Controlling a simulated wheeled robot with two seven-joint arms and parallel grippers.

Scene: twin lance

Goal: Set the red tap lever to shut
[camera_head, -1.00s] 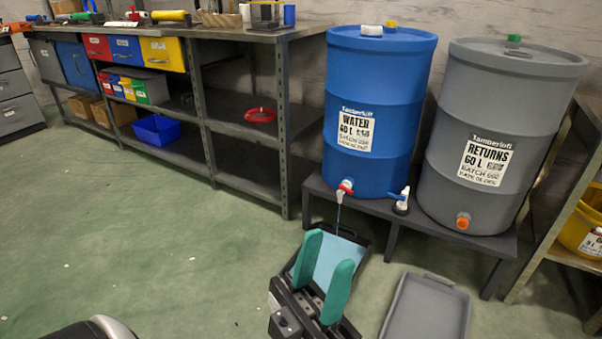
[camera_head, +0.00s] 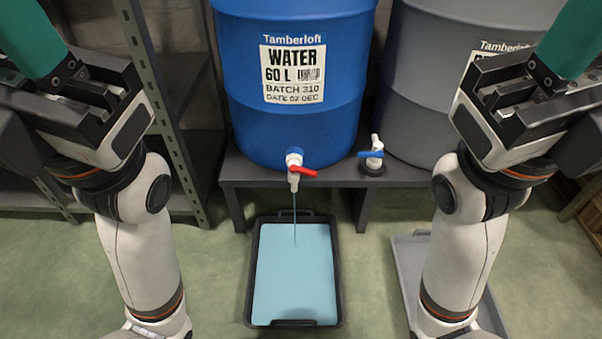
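The red tap lever (camera_head: 304,171) points to the right, across the white tap (camera_head: 294,158) at the foot of the blue water drum (camera_head: 297,125). A thin stream (camera_head: 295,222) runs from the spout. It falls into a black-rimmed tray (camera_head: 338,275) holding light blue liquid. My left gripper (camera_head: 30,40) is raised at the upper left and my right gripper (camera_head: 572,40) at the upper right. Both are well apart from the lever. Their teal fingers are cut off by the picture edge, so their opening is hidden.
A loose white tap with a blue lever (camera_head: 371,154) stands on the dark bench (camera_head: 330,172) to the right. A grey drum (camera_head: 425,90) stands behind my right arm. A grey tray (camera_head: 408,255) lies on the floor, partly hidden. Metal shelving (camera_head: 150,80) stands at the left.

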